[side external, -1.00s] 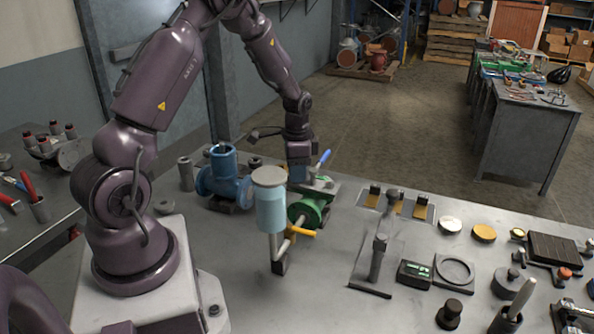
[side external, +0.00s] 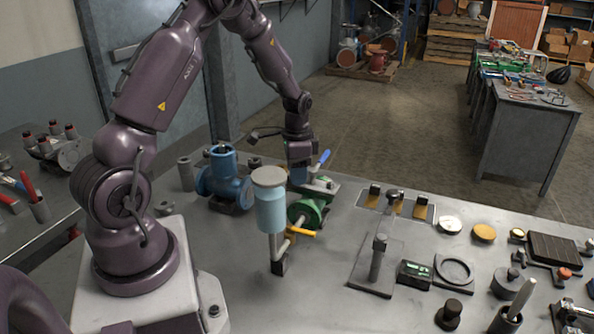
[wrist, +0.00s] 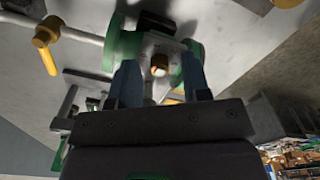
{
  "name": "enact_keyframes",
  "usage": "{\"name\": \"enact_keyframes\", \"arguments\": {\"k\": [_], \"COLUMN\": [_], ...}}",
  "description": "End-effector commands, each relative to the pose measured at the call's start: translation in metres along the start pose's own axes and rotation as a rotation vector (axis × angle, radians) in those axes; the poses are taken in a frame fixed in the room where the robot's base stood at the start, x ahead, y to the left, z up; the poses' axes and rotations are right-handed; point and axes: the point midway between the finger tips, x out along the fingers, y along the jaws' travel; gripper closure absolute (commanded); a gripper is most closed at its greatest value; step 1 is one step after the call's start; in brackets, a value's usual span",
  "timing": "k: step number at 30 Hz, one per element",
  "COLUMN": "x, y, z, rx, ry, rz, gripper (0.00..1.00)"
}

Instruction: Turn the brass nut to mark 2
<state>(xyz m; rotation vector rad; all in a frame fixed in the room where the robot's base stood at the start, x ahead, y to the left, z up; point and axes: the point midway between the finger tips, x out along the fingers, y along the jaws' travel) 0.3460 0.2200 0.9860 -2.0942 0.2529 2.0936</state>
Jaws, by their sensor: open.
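The brass nut (wrist: 158,66) shows in the wrist view as a small brass-coloured piece with a pale end, on a grey fitting of the green-flanged valve (wrist: 124,48). My gripper (wrist: 161,72) is open, with one blue finger on each side of the nut; I cannot tell whether either finger touches it. In the side view my gripper (side external: 298,176) is low over the green valve (side external: 306,209), and the nut cannot be made out there. No numbered marks are legible in either view.
A light-blue cylinder with a grey lid (side external: 270,208) stands close in front of my gripper in the side view. A yellow handle (side external: 301,232) and a blue lever (side external: 324,157) stick out nearby. A blue valve (side external: 222,181) stands to the left.

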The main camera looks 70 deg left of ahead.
Motion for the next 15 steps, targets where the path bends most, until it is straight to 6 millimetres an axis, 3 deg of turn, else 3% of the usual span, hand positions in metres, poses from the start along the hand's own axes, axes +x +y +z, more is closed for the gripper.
{"name": "enact_keyframes", "arguments": {"k": [5, 15], "x": [-0.019, -0.093], "y": [-0.001, -0.001], "z": [-0.001, -0.001], "rx": [0.0, 0.001], "ry": [0.004, 0.005], "rz": [-0.003, -0.005], "gripper": [0.56, 0.56]}}
